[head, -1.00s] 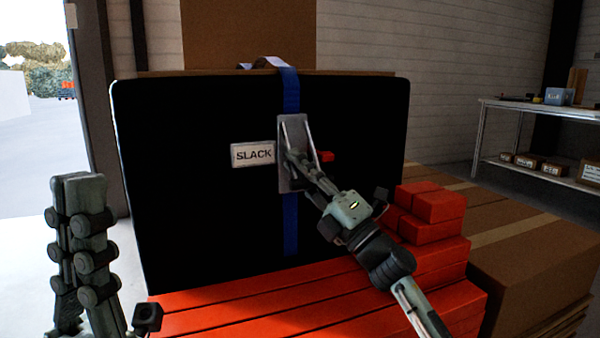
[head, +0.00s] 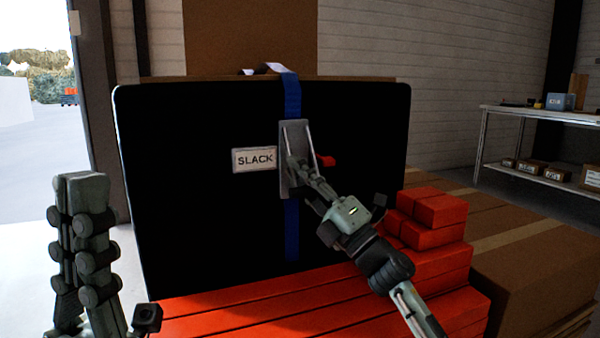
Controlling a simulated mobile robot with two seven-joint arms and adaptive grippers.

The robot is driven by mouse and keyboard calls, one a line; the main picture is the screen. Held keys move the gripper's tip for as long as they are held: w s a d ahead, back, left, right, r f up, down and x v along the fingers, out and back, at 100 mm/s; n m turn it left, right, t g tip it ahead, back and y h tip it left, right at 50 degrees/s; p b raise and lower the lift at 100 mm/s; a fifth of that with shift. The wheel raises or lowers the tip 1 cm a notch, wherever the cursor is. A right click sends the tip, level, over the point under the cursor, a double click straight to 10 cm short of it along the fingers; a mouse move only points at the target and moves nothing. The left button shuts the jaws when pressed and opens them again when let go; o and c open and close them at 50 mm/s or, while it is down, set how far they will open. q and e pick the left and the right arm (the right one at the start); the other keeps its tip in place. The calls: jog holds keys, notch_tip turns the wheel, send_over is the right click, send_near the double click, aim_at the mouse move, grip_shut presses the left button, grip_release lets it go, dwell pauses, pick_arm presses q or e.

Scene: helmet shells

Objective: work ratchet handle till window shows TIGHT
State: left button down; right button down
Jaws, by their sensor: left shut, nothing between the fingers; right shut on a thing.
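The window plate (head: 255,160) on the black panel reads SLACK. To its right, the grey metal ratchet handle (head: 295,130) sits on a blue strap (head: 291,95) that runs down the panel's front. My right gripper (head: 295,165) reaches in from the lower right and is shut on the ratchet handle. Its fingers cover part of the handle, so the exact grip is hard to see. My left gripper (head: 80,185) points up at the far left, shut and empty, well apart from the ratchet.
A small red piece (head: 326,161) sticks out right of the ratchet. The black panel (head: 200,220) stands behind red slats (head: 240,315). Red blocks (head: 435,210) and cardboard boxes (head: 530,260) lie at the right. A shelf (head: 530,112) stands at the far right.

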jog(key=shift+w+a+f, duration=0.15)
jog(key=shift+w+f, duration=0.05)
jog(key=shift+f, duration=0.15)
dwell(0.5)
jog(key=c, duration=1.5)
grip_release()
jog(key=shift+w+a+f, duration=0.1)
jog(key=shift+a+f, duration=0.05)
jog(key=shift+a, duration=0.05)
jog(key=shift+d, duration=0.1)
jog(key=v, duration=1.2)
